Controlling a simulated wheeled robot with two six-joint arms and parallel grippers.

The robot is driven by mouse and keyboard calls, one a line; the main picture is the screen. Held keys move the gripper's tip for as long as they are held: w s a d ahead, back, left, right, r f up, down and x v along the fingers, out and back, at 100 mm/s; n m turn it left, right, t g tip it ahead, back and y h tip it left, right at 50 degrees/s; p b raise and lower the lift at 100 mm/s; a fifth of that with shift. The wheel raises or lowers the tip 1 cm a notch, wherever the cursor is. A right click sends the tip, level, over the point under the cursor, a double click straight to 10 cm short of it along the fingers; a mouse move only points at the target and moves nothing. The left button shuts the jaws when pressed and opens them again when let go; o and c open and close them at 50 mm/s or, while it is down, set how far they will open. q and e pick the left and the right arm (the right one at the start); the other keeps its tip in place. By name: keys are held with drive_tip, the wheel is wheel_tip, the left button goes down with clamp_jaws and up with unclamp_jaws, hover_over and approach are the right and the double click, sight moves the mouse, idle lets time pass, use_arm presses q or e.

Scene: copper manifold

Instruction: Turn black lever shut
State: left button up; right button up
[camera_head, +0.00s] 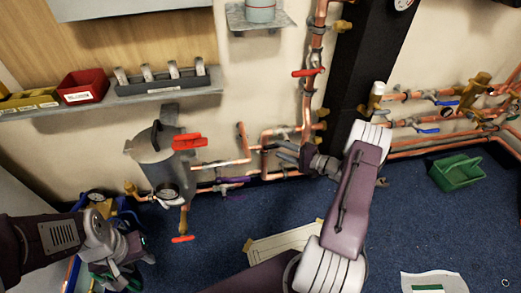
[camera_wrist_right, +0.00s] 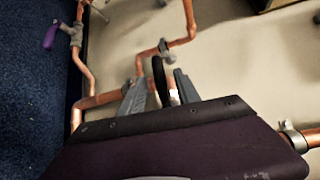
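The black lever (camera_wrist_right: 160,82) stands upright in the right wrist view, in front of a copper pipe. My right gripper (camera_wrist_right: 160,95) has one finger on each side of it, with a visible gap between the fingers, so it looks open around the lever. Whether a finger touches the lever I cannot tell. In the head view my right gripper (camera_head: 286,153) is at the copper pipes low on the wall, and I cannot make out the lever there. My left gripper (camera_head: 128,260) is low at the left, over a cluttered spot; its fingers are unclear.
A grey tank (camera_head: 155,165) with a red lever (camera_head: 187,142) stands left of the pipes. A purple lever (camera_head: 233,180) sits on the lower pipe and shows in the wrist view (camera_wrist_right: 52,32). A green crate (camera_head: 456,172) lies at right.

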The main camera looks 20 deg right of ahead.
sight(268, 146)
drive_tip(key=b+x, duration=0.1)
drive_tip(key=x, duration=0.1)
drive_tip(key=b+x, duration=0.1)
drive_tip(key=x, duration=0.1)
drive_tip(key=b+x, duration=0.1)
drive_tip(key=x, duration=0.1)
drive_tip(key=shift+w+a+f, duration=0.25)
drive_tip(key=shift+f, duration=0.1)
drive_tip(key=shift+w+a+r, duration=0.15)
drive_tip(key=shift+w+a, duration=0.1)
drive_tip(key=shift+w, duration=0.2)
clamp_jaws()
idle(0.5)
